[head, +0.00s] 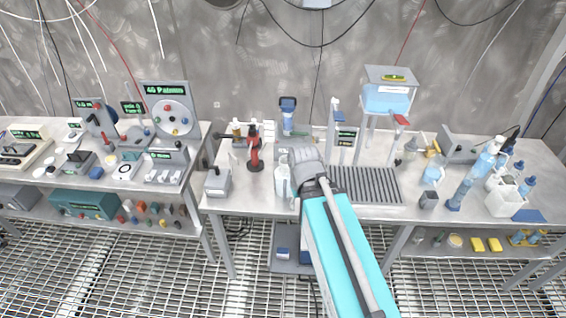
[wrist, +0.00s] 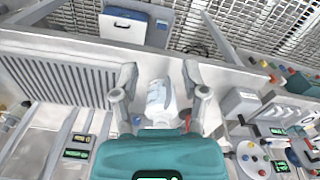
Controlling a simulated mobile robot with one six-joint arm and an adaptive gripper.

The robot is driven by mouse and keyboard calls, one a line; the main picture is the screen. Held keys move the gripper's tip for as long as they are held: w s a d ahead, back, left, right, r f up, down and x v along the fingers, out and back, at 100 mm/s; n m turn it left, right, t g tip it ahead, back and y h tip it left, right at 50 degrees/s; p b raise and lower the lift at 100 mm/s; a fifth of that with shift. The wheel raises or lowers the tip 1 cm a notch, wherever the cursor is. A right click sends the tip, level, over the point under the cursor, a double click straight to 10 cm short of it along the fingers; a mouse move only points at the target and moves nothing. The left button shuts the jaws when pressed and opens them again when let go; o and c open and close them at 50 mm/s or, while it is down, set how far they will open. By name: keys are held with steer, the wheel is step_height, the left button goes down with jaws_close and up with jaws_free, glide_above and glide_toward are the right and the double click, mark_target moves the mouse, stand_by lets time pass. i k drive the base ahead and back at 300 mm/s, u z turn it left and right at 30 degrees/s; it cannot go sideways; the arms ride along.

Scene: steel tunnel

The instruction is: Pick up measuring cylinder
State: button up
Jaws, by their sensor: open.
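The measuring cylinder (head: 474,176) looks like a tall, clear blue tube with a blue foot. It appears on the right part of the bench in the head view, slanted in the picture. I do not make it out in the wrist view. My gripper (wrist: 159,76) is open, with its two fingers spread apart. In the head view my arm's end is over the middle of the bench, well left of the cylinder, and the fingers cannot be made out there. A white bottle (wrist: 158,98) shows between the fingers in the wrist view; I cannot tell whether they touch it.
A ribbed grey rack (head: 365,185) lies right of my arm. A white container (head: 505,201) and small blue bottles stand close right of the cylinder, and a dark grey block (head: 429,200) stands to its left. A stand with a blue tank (head: 387,97) rises behind.

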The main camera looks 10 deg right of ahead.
mark_target(454, 204)
steer(key=z, duration=1.65)
